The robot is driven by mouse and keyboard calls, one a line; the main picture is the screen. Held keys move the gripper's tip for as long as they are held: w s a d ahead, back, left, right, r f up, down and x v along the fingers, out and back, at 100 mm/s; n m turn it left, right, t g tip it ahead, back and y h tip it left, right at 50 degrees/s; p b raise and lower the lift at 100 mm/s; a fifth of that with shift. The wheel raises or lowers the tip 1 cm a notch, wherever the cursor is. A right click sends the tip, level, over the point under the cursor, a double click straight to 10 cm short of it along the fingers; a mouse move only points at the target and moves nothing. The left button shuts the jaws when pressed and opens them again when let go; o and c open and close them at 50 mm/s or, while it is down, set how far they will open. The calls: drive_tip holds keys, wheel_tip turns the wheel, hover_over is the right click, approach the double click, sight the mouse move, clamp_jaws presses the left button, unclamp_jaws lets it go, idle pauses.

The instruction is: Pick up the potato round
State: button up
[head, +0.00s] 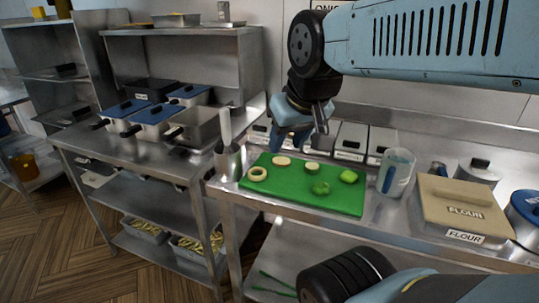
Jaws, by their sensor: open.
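A green cutting board (300,199) lies on the steel counter. Two pale round slices lie near its back edge, one at the left (282,161) and one farther right (312,168). Both look like potato rounds; at this size I cannot tell them apart for sure. A pale yellow-green ring (258,174) lies at the board's left. Green pieces (320,188) and a rounder green piece (349,176) lie to the right. My gripper (291,146) is open and empty, pointing down above the back of the board, apart from the slices.
A container with a white-handled tool (229,161) stands at the board's left. A clear jug (396,173) and a beige flour box (462,207) stand at its right. Lidded steel containers (351,142) line the back. A fryer station (152,121) stands left.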

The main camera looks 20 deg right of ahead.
drive_tip(key=shift+w+a, duration=0.1)
drive_tip(key=o, duration=0.3)
drive_tip(key=shift+w+r, duration=0.1)
drive_tip(key=shift+w, duration=0.15)
drive_tip(key=o, duration=0.8)
drive_tip(key=w+d+m, duration=0.1)
drive_tip(key=w, duration=0.2)
drive_tip(key=w+d+f+m, duration=0.1)
drive_tip(key=w, duration=0.2)
drive_tip(key=w+d, duration=0.1)
drive_tip(key=w, duration=0.2)
drive_tip(key=shift+w+d+f+m+g+h, duration=0.1)
drive_tip(key=shift+d+f+m+g+h, duration=0.1)
drive_tip(key=shift+f+m+g+h, duration=0.2)
drive_tip(key=shift+c, duration=0.2)
drive_tip(key=m+g+h, duration=0.1)
drive_tip(key=m+h, duration=0.1)
drive_tip(key=m, duration=0.2)
hover_over(281, 160)
drive_tip(key=s+a, duration=0.1)
drive_tip(key=s, duration=0.1)
drive_tip(key=f, duration=1.6)
drive_tip(key=shift+w+a, duration=0.2)
drive_tip(key=shift+s+x, duration=0.15)
drive_tip(key=shift+x, duration=1.15)
drive_tip(key=shift+s+x, duration=0.2)
drive_tip(key=shift+x, duration=1.1)
